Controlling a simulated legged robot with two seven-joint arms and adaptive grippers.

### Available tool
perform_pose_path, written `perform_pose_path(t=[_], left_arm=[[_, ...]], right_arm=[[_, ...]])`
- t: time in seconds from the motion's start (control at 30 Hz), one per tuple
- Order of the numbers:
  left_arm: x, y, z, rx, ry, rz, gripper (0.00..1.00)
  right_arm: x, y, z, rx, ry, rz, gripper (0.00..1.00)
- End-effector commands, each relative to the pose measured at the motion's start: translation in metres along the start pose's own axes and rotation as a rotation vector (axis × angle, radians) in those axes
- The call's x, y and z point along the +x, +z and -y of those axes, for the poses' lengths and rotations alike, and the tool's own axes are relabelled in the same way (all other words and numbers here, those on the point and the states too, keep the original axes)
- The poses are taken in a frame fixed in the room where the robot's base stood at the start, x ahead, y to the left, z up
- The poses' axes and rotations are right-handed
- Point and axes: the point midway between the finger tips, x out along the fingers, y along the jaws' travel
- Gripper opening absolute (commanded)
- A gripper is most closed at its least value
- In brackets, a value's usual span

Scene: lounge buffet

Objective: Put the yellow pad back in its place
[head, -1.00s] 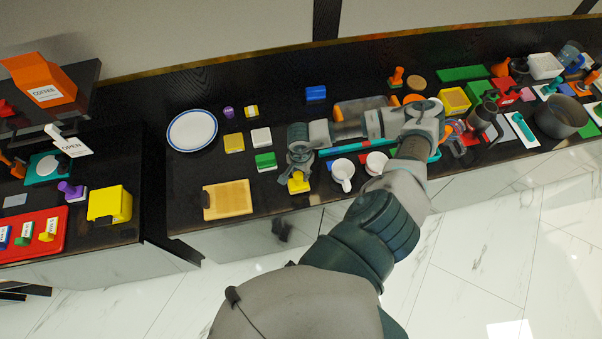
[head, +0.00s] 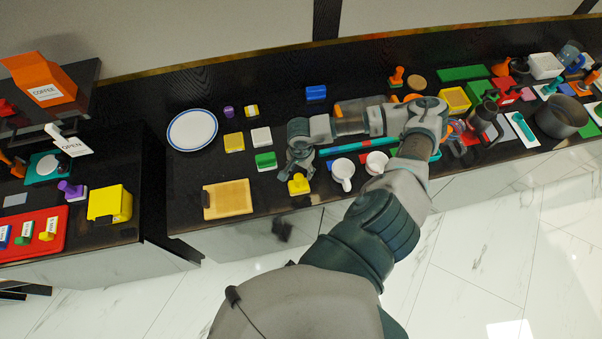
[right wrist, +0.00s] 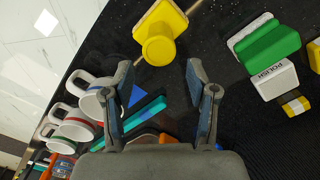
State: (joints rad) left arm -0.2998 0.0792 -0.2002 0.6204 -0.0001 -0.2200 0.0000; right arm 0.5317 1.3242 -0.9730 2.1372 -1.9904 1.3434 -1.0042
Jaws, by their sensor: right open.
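A yellow pad with a round knob (head: 298,185) rests on the black counter near its front edge. In the right wrist view the yellow pad (right wrist: 172,18) lies just beyond my fingertips, its knob facing me. My right gripper (head: 296,171) is over it in the head view. In the right wrist view the right gripper (right wrist: 160,70) is open and empty, the knob ahead of the gap between the fingers. A flatter yellow block (head: 234,142) lies farther back on the left. My left gripper is not in view.
White mugs (head: 343,173) and a teal-and-red strip (head: 350,147) lie right of the pad. A green block (head: 265,160) and white box (head: 261,137) lie left. A wooden board (head: 232,199) sits at the front left. Bare counter separates the board and pad.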

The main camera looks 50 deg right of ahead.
Motion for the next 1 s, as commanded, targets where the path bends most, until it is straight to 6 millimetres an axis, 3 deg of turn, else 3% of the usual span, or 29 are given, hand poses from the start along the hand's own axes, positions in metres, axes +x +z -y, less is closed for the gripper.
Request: perform_pose_path(t=[0.2,0.4,1.0], left_arm=[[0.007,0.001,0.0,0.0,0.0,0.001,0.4],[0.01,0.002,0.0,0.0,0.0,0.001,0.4],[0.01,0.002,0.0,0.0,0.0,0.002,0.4]], right_arm=[[-0.049,-0.001,0.001,-0.001,-0.004,-0.002,0.58],[-0.077,0.0,0.001,-0.001,-0.002,0.0,0.58],[-0.084,0.0,0.0,-0.001,0.0,0.0,0.58]])
